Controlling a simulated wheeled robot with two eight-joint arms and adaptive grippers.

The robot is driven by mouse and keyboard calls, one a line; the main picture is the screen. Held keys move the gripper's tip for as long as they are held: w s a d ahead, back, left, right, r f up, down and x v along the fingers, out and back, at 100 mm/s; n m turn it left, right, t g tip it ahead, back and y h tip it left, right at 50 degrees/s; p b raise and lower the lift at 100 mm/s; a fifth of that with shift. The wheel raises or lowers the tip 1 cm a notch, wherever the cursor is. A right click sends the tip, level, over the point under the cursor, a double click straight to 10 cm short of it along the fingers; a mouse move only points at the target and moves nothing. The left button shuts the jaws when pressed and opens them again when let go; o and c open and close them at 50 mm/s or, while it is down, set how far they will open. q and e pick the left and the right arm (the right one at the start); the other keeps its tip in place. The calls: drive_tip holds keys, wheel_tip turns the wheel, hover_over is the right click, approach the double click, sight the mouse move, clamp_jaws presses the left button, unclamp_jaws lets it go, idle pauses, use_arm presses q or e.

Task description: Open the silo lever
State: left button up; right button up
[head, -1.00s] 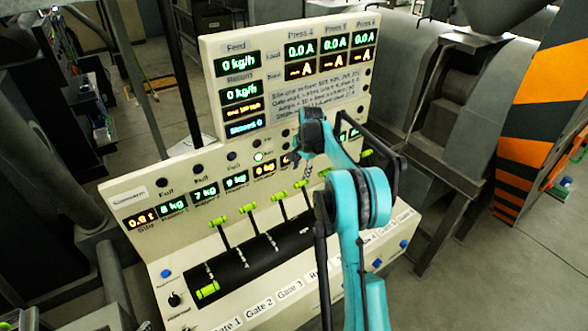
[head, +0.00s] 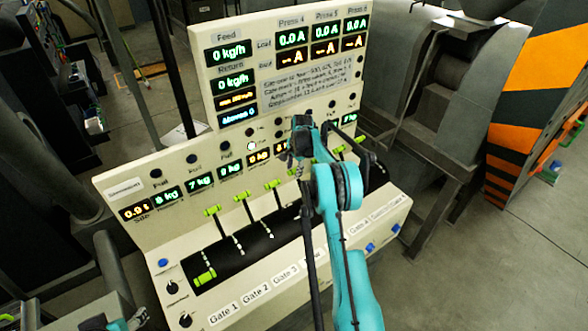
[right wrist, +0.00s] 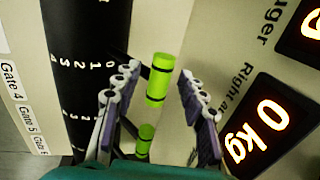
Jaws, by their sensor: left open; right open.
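The grey control panel (head: 140,225) has a black drum with several levers with green handles. One green handle (head: 205,278) sits low at the drum's left end; others, such as a green handle (head: 212,211), stand higher. A Silo readout (head: 133,211) is at the far left. No lever label clearly reads silo. My right gripper (head: 299,150) is over the right-hand levers. In the right wrist view its open fingers (right wrist: 150,92) stand either side of a green handle (right wrist: 160,78); a second handle (right wrist: 145,138) lies below. My left gripper (head: 112,323) barely shows at the bottom left.
The upright display board (head: 275,70) rises behind the levers. Gate labels (head: 255,293) and blue buttons line the panel's front. A grey press (head: 440,90) and an orange-black striped panel (head: 535,110) stand to the right. Floor at the lower right is clear.

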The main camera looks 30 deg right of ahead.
drive_tip(key=c, duration=0.7)
clamp_jaws()
drive_tip(key=shift+s+r, duration=0.1)
drive_tip(key=shift+s, duration=0.1)
